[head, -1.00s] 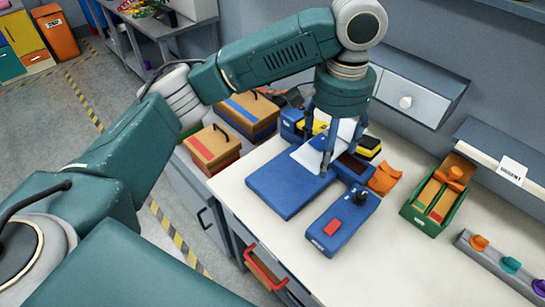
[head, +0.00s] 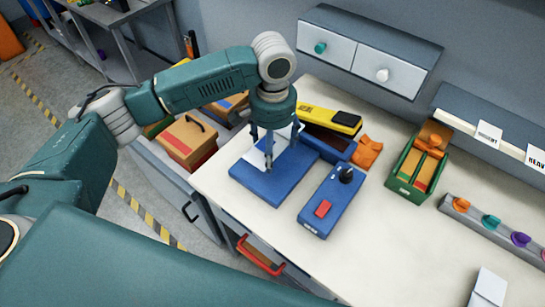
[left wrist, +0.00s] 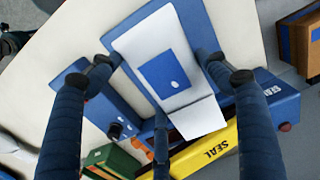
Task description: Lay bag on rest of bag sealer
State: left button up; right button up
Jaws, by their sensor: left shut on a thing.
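The bag is white with a blue label (left wrist: 165,75) in the left wrist view; its white part (head: 256,158) also shows in the head view. It lies over the blue flat rest (head: 275,185) of the bag sealer, its end reaching towards the sealing bar; I cannot tell whether it touches the rest. The sealer's yellow arm marked SEAL (left wrist: 205,150) is behind the rest, also seen in the head view (head: 330,118). My left gripper (head: 269,164) points down over the rest, its fingers shut on the bag's two sides.
A blue control box with a red button (head: 322,208) and black knob stands right of the rest. An orange piece (head: 367,152), a green bin (head: 403,181) and a rail of coloured knobs (head: 492,221) are further right. The bench front right is mostly clear.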

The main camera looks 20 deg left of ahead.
pick_arm(q)
jog(key=shift+f, duration=0.75)
notch_tip(320, 180, down, 3)
jog(key=shift+d+f+p, duration=0.1)
jog(key=shift+f+p, duration=0.1)
jog(key=shift+p, duration=0.2)
jog(key=shift+f, duration=0.5)
pick_arm(e)
jog(key=shift+w+a+r, duration=0.35)
jog(key=shift+a+r, duration=0.15)
jog(key=shift+a, duration=0.2)
jog(key=shift+d, duration=0.1)
pick_arm(q)
jog(key=o, duration=1.3)
jog(key=shift+f, duration=0.1)
jog(key=shift+o, duration=0.2)
pick_arm(e)
jog(key=shift+d, duration=0.3)
